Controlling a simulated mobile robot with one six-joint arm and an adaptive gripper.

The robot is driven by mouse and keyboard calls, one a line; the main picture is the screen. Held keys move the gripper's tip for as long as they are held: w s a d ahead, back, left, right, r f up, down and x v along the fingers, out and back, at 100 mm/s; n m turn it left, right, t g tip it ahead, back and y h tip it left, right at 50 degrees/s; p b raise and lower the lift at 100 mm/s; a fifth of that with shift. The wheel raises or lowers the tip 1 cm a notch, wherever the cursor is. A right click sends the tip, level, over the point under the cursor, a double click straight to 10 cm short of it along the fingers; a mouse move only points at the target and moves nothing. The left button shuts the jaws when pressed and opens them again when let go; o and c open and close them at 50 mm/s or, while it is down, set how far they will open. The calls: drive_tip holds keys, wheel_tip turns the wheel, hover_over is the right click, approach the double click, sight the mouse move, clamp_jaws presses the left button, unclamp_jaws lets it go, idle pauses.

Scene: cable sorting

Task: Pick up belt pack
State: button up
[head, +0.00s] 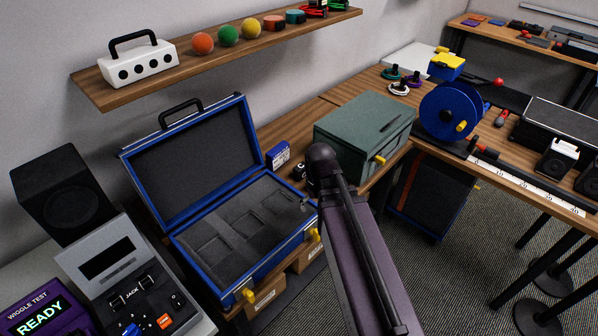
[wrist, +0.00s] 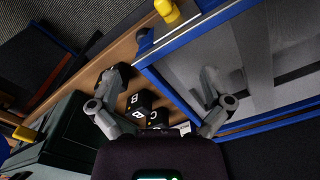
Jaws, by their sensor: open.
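Two small black boxes marked B (wrist: 136,101) and C (wrist: 157,117) in white sit on the wooden bench in the wrist view; they look like belt packs. In the head view, a small black item (head: 299,172) beside the case looks like one of them, mostly hidden by my arm. My gripper (wrist: 166,76) is open and empty, its fingers spread wide. One finger is over the bench strip near the B box, the other over the blue case. The boxes appear between the fingers, closer to the palm; contact cannot be told.
The open blue case (head: 207,291) with grey foam pockets stands left of my arm, its lid up. A green box (head: 350,140) stands to the right. A small blue-and-white box (head: 278,155) lies behind. The bench strip between case and green box is narrow.

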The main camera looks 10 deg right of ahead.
sight(301, 166)
drive_tip(key=w+r+n+p, duration=0.2)
drive_tip(key=w+n, duration=0.1)
drive_tip(key=w, duration=1)
drive_tip(key=w+r+n+p, duration=0.2)
drive_tip(key=w+r+n, duration=0.1)
drive_tip(key=w, duration=1)
drive_tip(key=shift+w+d+p, duration=0.15)
drive_tip(key=shift+d+p, duration=0.1)
drive_tip(key=shift+p, duration=0.15)
drive_tip(key=shift+f, duration=0.1)
wheel_tip(301, 166, down, 8)
drive_tip(key=b, duration=0.8)
drive_tip(key=shift+f+b, duration=0.2)
drive_tip(key=shift+b, duration=0.15)
drive_tip(key=shift+f+b, duration=2.6)
drive_tip(key=shift+c, duration=0.2)
drive_tip(key=c, duration=0.9)
